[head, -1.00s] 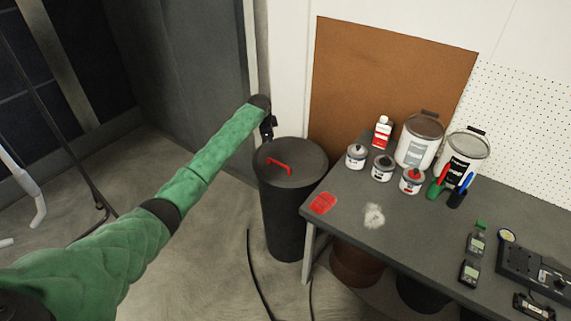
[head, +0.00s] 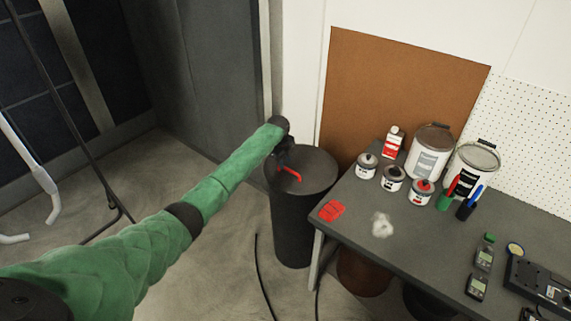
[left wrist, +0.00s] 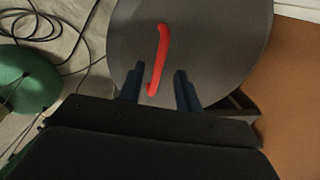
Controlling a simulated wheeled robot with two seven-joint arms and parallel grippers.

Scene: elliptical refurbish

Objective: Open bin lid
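The bin (head: 292,230) is a dark cylinder standing on the floor at the left end of the workbench. Its round grey lid (head: 318,172) lies flat on top and looks closed. A red bar handle (head: 291,172) is on the lid; it also shows in the left wrist view (left wrist: 160,55). My left gripper (head: 284,158) is over the lid at the handle, which it partly hides in the head view. In the left wrist view its two fingers (left wrist: 160,88) are apart, with the near end of the handle between them. Contact cannot be told. My right gripper is not in view.
The workbench (head: 400,262) stands right of the bin, with paint cans (head: 428,152), small tins, markers and meters on it. A brown board (head: 400,95) and white wall are behind. A dark cable (head: 262,275) lies on the floor in front of the bin.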

